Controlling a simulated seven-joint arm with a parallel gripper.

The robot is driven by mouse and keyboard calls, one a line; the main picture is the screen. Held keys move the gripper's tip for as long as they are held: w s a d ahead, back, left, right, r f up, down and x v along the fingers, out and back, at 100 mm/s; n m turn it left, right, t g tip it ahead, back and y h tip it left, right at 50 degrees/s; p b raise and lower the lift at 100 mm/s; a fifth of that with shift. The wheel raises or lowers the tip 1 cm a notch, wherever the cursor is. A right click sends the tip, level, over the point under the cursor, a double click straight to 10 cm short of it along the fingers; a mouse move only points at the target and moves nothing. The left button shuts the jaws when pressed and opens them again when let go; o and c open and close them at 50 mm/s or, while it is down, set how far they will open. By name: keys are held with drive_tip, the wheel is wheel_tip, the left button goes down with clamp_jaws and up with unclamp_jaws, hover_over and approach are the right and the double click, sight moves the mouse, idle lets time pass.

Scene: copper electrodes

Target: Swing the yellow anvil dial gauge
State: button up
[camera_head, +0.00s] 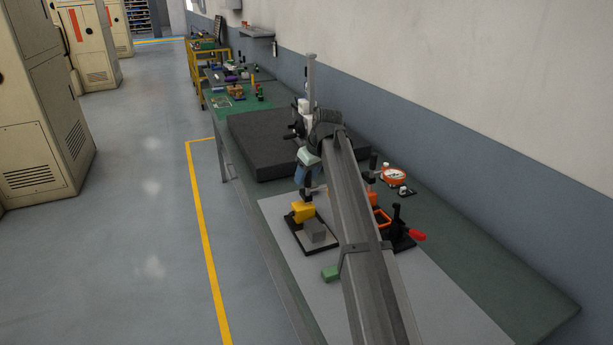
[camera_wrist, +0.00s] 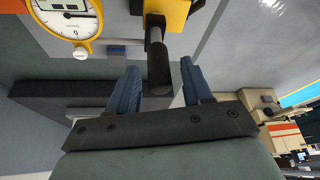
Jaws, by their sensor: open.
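The yellow anvil block (camera_head: 303,211) has a dark upright handle and stands on a black base plate (camera_head: 322,247) beside a grey block (camera_head: 315,230). In the wrist view, the yellow block (camera_wrist: 176,12) is at the top edge, and its black handle (camera_wrist: 160,65) reaches down between my fingers. My gripper (camera_wrist: 160,82) is open, with one blue finger on each side of the handle and visible gaps. A yellow-rimmed dial gauge (camera_wrist: 68,22) is at upper left of the wrist view. In the head view, my gripper (camera_head: 307,183) is just above the yellow block.
A dark slab (camera_head: 255,135) lies behind on the green bench. An orange dial gauge (camera_head: 393,174) and a black clamp with a red handle (camera_head: 416,236) are right of my arm. My arm hides part of the grey mat. A green block (camera_head: 331,272) lies near the front.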

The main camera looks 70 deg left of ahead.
drive_tip(key=shift+s+a+f, duration=0.1)
drive_tip(key=shift+a+f, duration=0.05)
drive_tip(key=shift+f, duration=0.25)
drive_tip(key=shift+c, duration=0.4)
clamp_jaws()
